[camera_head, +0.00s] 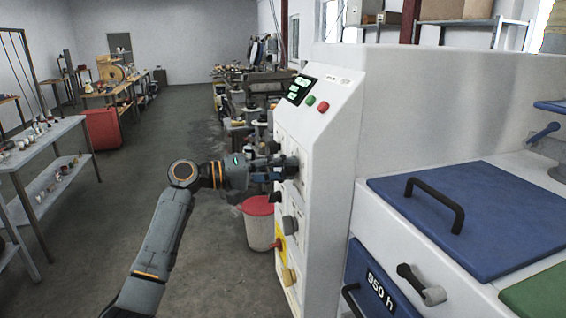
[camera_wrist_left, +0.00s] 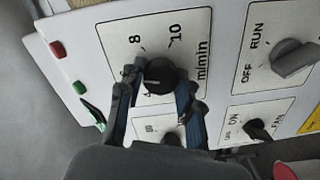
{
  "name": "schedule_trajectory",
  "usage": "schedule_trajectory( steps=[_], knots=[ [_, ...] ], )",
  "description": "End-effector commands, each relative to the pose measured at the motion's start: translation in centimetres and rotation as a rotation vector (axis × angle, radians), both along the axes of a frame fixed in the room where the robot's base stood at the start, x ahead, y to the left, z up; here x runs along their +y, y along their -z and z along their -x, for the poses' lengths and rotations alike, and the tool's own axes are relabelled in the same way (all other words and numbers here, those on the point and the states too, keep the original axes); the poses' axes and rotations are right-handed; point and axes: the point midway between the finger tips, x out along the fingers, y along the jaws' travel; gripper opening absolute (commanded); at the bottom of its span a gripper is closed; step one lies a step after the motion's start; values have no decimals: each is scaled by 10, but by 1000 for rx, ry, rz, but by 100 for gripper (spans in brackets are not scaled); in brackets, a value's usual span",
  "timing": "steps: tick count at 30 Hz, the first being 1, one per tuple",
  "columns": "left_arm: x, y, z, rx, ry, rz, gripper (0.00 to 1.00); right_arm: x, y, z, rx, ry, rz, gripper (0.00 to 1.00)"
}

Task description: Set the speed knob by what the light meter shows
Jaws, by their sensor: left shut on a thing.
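The speed knob (camera_wrist_left: 158,74) is a round black knob on a white plate marked 8, 10 and m/min in the left wrist view. It has a pale pointer mark, but the exact setting is unclear. My left gripper (camera_head: 284,166) reaches the control panel (camera_head: 332,130) from the left. Its fingers stand on both sides of the knob, shut on it; this grip also shows in the left wrist view (camera_wrist_left: 157,88). A dark display (camera_head: 298,90) with green figures, too small to read, sits at the panel's top. I cannot tell whether it is the light meter. My right gripper is out of view.
Red (camera_head: 323,107) and green (camera_head: 310,100) buttons sit beside the display. The OFF/RUN switch (camera_wrist_left: 296,58) and FAN switch (camera_wrist_left: 258,129) are near the speed plate. A red-lidded bucket (camera_head: 258,222) stands below my left wrist. A blue lid (camera_head: 490,215) with a black handle is at right.

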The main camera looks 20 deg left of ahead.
Motion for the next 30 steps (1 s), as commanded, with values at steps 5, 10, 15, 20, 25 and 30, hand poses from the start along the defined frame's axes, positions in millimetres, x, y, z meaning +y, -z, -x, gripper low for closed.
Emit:
schedule_trajectory(
  steps=[5,10,15,20,25,30],
  knots=[
    [1,-4,-1,141,-3,97,3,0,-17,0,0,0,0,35],
    [1,-4,-1,275,-3,189,3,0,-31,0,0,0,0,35],
    [1,-4,-1,409,-3,279,3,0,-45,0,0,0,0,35],
    [1,-4,-1,533,-3,364,3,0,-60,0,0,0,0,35],
    [1,-3,-1,669,-3,454,3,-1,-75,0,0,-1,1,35],
    [1,-3,-1,796,-2,541,3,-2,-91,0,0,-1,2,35]
  ],
)
